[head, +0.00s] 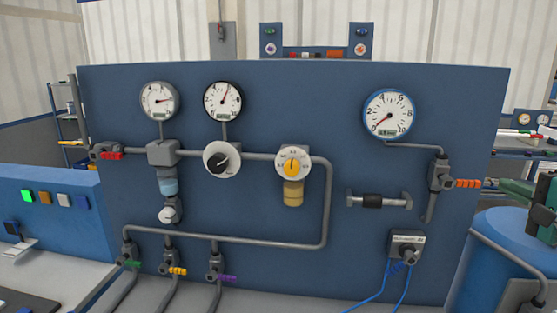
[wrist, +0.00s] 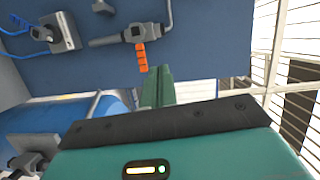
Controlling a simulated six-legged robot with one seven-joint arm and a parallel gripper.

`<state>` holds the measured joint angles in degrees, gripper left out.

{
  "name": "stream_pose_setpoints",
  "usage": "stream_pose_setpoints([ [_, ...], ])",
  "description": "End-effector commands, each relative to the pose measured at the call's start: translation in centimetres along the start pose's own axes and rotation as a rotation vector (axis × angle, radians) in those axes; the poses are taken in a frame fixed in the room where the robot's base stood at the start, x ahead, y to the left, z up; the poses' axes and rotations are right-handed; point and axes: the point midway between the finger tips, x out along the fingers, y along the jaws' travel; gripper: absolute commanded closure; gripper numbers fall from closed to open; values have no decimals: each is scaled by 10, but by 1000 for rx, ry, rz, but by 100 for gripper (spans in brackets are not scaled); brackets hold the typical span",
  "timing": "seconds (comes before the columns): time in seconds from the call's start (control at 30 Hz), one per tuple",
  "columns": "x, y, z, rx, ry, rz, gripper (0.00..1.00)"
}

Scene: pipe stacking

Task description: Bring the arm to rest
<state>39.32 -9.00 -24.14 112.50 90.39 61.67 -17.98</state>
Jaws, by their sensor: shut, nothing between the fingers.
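My gripper (wrist: 157,76) shows in the wrist view as two green fingers closed together with nothing between them. It points toward the blue panel (wrist: 100,75). An orange valve handle (wrist: 141,58) shows just beyond and left of the fingertips; I cannot tell from this view whether they touch. In the head view, my green gripper (head: 505,187) reaches in from the right edge, to the right of the same orange handle (head: 468,183), with a gap between them. The rest of my arm is mostly out of the picture.
The blue panel (head: 270,85) carries several gauges, pipes, knobs and coloured valve handles. A blue tank (head: 490,250) with a grey pipe stands below my gripper at the right. A blue button console (head: 50,210) is at the left. Blue cables (head: 378,293) hang from a box low on the panel.

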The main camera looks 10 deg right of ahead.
Motion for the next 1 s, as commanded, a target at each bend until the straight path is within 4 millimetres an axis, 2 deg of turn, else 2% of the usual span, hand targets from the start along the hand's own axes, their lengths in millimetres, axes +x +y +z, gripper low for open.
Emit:
stream_pose_setpoints([
  [0.13, 22, 21, 77, -67, -164, 122, 100],
  [0.27, 29, 53, 162, -185, -345, 275, 100],
  [0.4, 14, 94, 250, -385, -537, 444, 100],
  [0.5, -8, 126, 300, -575, -657, 555, 100],
  [0.6, -33, 154, 335, -794, -747, 644, 100],
  [0.7, -57, 177, 355, -1022, -802, 706, 100],
  [0.83, -76, 194, 365, -1254, -826, 744, 100],
  [1.0, -84, 201, 366, -1374, -826, 758, 100],
])
